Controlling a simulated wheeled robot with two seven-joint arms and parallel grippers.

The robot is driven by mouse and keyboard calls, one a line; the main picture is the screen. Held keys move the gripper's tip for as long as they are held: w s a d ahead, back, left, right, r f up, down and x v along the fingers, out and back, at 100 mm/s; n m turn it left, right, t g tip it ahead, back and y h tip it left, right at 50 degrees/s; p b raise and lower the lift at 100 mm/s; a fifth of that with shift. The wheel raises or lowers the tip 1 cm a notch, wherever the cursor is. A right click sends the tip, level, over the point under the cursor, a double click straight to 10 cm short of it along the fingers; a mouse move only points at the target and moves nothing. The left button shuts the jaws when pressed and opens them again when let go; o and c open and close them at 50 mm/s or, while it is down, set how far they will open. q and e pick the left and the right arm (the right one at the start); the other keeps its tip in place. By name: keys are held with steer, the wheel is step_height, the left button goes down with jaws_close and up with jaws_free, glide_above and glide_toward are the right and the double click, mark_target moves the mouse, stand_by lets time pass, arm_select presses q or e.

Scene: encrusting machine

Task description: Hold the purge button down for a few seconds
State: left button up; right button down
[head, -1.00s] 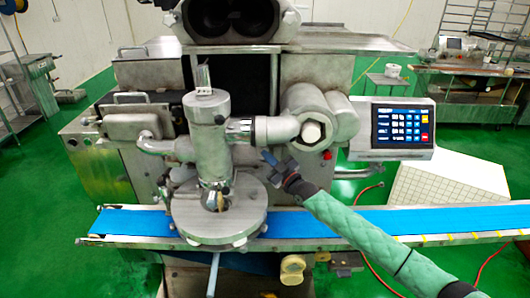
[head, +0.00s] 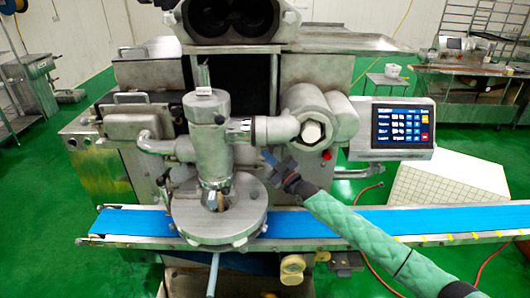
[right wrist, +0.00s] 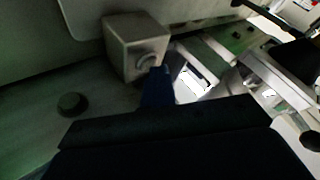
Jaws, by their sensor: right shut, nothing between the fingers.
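The encrusting machine (head: 160,85) stands in front of me, with a lit control screen (head: 400,127) on its right. My right gripper (head: 268,157) is shut and empty, at the machine's front just below the horizontal pipe. In the right wrist view its blue fingertips (right wrist: 158,82) are at the lower right of a small metal box (right wrist: 130,48) with a round button-like face (right wrist: 149,62). The tips overlap the lower edge of that face; I cannot tell whether they touch or press it. No label shows the purge button. My left gripper is out of view.
A blue conveyor belt (head: 420,218) runs across the front, under my right forearm. The upright filling cylinder (head: 208,140) and its round plate (head: 247,207) stand left of the gripper. A red button (head: 327,155) lies to its right. A dark round knob (right wrist: 72,103) shows in the wrist view.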

steer(key=shift+s, duration=0.2)
stand_by(0.7)
steer(key=shift+s+p, duration=0.45)
steer(key=shift+s, duration=0.15)
steer(key=s+p, duration=0.3)
steer(key=s, duration=0.2)
stand_by(0.4)
